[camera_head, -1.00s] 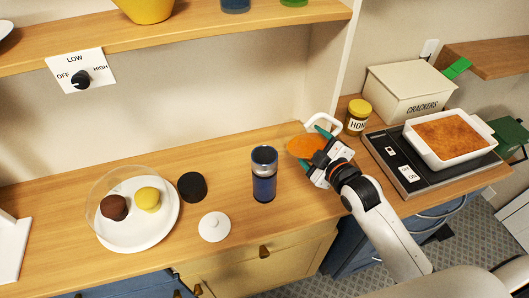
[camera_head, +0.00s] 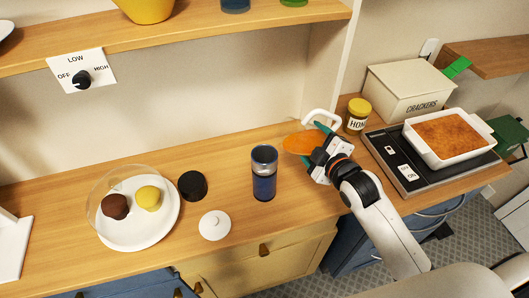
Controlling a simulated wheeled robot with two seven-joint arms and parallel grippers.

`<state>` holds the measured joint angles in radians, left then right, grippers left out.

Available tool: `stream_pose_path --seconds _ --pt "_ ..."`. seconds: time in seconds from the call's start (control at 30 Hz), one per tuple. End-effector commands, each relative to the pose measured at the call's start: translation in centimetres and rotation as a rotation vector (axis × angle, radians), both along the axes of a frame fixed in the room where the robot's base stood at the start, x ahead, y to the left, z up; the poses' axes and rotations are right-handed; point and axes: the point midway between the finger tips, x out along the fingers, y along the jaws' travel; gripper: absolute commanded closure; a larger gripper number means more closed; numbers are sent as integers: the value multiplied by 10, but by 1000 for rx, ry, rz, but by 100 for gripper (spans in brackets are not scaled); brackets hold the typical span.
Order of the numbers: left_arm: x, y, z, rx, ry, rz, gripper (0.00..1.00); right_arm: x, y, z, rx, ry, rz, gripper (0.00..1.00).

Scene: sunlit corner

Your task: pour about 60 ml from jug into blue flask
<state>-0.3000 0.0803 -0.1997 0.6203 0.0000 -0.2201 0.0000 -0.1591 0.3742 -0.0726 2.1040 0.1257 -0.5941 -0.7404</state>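The blue flask (camera_head: 264,186) stands upright and open-topped near the counter's front middle. The jug shows as an orange patch (camera_head: 303,143), apparently its contents, with a white handle (camera_head: 321,118) behind; its clear body is hard to make out. My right gripper (camera_head: 314,145), with teal fingers, comes in from the right with its fingers around the jug, to the flask's upper right. It seems shut on the jug, though its contact is partly hidden. The jug is apart from the flask. My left gripper is not in view.
A black lid (camera_head: 192,186) and a white lid (camera_head: 215,226) lie left of the flask. A plate (camera_head: 140,236) holds two round pastries under a clear dome. A honey jar (camera_head: 357,116), crackers box (camera_head: 402,92) and hot plate (camera_head: 400,178) with a baking dish (camera_head: 450,160) stand right.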

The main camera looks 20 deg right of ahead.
Motion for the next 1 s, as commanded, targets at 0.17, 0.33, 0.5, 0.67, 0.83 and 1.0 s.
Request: stream_pose_path --seconds 0.17,0.33,0.5,0.67,0.83,1.0 --pt "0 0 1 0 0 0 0 0 0 4 -15 -5 0 67" --pt "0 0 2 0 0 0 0 0 0 6 -30 -5 1 67" --pt "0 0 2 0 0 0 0 0 0 7 -46 -4 1 67" --pt "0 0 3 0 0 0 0 0 0 9 -61 -3 1 67" --pt "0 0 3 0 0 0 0 0 0 10 -77 -2 1 67" --pt "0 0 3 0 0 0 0 0 0 11 -87 -2 1 67"
